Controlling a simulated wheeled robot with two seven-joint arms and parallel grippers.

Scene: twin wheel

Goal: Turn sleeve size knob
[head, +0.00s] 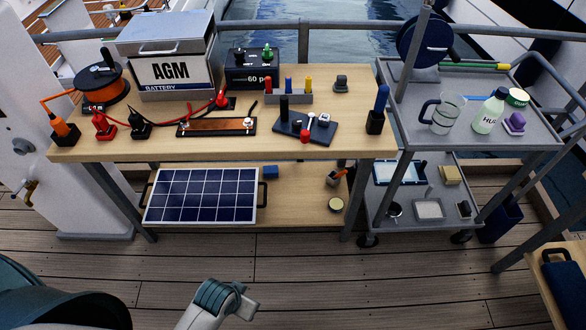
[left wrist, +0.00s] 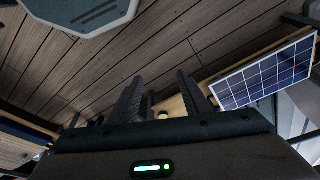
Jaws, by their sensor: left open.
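I cannot make out with certainty which part is the sleeve size knob. A dark board (head: 317,131) with a black post (head: 284,108), a red knob (head: 304,137) and small pale parts lies on the wooden table. A small dark grey knob-like piece (head: 341,83) stands behind it, near the table's back edge. My left gripper (left wrist: 160,80) shows in the left wrist view with its two fingers apart and nothing between them. It is over the deck, away from the tabletop. My right gripper is not in view.
The wooden table (head: 350,143) holds an AGM battery (head: 172,72), cables and a rack of coloured pegs (head: 289,97). A solar panel (head: 201,195) lies on its lower shelf. A grey cart (head: 493,138) stands at right. The deck (head: 330,270) in front is clear.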

